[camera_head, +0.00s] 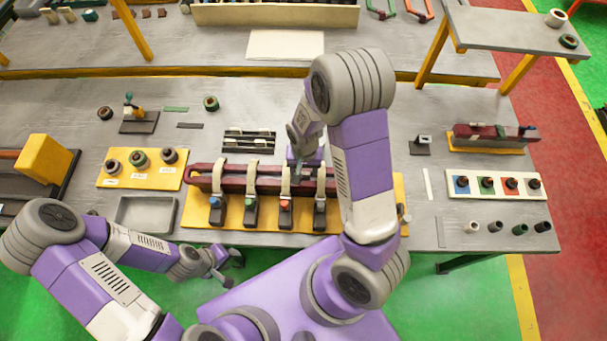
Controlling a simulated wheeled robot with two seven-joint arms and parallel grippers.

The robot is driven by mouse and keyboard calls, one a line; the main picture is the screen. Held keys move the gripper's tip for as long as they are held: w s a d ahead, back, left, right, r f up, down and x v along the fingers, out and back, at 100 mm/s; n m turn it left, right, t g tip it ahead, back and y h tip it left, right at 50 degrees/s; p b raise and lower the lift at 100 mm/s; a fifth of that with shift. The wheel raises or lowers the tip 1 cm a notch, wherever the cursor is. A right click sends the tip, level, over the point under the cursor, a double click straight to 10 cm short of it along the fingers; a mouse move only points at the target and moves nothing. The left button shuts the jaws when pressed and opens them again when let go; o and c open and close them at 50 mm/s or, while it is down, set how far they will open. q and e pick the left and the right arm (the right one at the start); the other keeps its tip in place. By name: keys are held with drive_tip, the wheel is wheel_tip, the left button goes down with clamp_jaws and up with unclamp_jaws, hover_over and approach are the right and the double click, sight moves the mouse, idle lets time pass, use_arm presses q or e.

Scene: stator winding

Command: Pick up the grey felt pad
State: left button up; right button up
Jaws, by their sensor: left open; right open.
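I cannot single out the grey felt pad with certainty. A small flat dark grey strip (189,125) lies on the table at the left, just below a green strip (176,109). Another thin grey strip (440,232) lies near the front edge at the right. My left gripper (225,268) is open and empty, low in front of the table's front edge. My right arm reaches over the table, and my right gripper (297,165) is above the dark red fixture (268,184), its fingertips hard to make out. Neither gripper is at either grey strip.
A yellow board (188,222) carries the red fixture and several coloured-top clamps. An empty grey tray (146,214) and a yellow plate with rings (110,181) are at left. A slotted rack (249,141) stands behind the fixture. A raised shelf (500,28) stands at back right.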

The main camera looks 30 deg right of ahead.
sight(304, 177)
wheel_tip(304, 177, down, 2)
drive_tip(key=shift+w+f, duration=0.1)
drive_tip(key=shift+f, duration=0.05)
drive_tip(key=c, duration=0.8)
